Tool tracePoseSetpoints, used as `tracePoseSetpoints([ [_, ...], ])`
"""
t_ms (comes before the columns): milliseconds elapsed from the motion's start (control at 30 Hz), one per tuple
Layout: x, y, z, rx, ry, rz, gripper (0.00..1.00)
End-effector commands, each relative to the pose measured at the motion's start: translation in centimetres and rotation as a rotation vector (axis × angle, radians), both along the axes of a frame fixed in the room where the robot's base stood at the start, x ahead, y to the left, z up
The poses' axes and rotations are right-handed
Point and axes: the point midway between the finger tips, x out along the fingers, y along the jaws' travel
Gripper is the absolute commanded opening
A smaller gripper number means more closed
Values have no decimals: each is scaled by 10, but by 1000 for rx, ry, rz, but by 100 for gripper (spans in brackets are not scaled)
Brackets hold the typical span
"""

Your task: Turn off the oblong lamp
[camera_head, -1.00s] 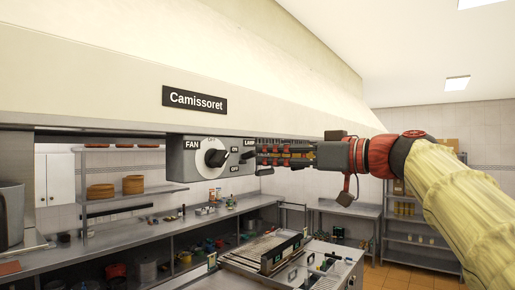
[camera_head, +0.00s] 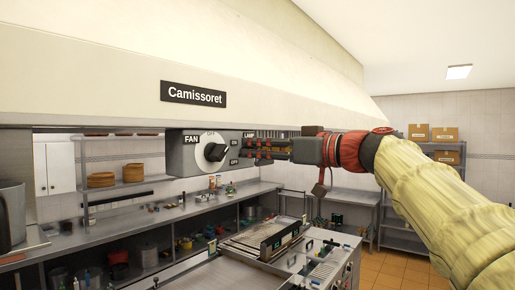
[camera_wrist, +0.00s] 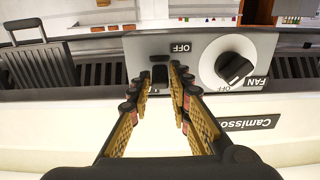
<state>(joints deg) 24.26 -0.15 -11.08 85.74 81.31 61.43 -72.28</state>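The grey control box (camera_head: 186,153) hangs under the hood's front edge, with a FAN knob (camera_head: 216,152) and a LAMP switch beside it. In the wrist view, which shows the box upside down, the dark lamp switch (camera_wrist: 159,76) sits in the box's face below the OFF label. My gripper (camera_wrist: 156,76) is open, its two fingertips on either side of the switch and very close to it. I cannot tell whether they touch it. In the head view my gripper (camera_head: 249,151) comes in from the right and covers the switch, so its position is hidden there.
The hood (camera_head: 100,85) with a Camissoret sign (camera_head: 193,94) runs above. The fan knob is close beside my fingers in the wrist view (camera_wrist: 234,69). A counter and grill (camera_head: 265,243) lie below. A shelf with boxes (camera_head: 432,133) stands at the back right.

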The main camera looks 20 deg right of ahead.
Motion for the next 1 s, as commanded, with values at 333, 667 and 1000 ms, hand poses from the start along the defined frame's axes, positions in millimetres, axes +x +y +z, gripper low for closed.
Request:
tracePoseSetpoints([
  [333,0,0,0,0,0,0,0],
  [667,0,0,-1,4,-6,0,0],
  [1000,-1,0,-9,42,-62,0,0],
])
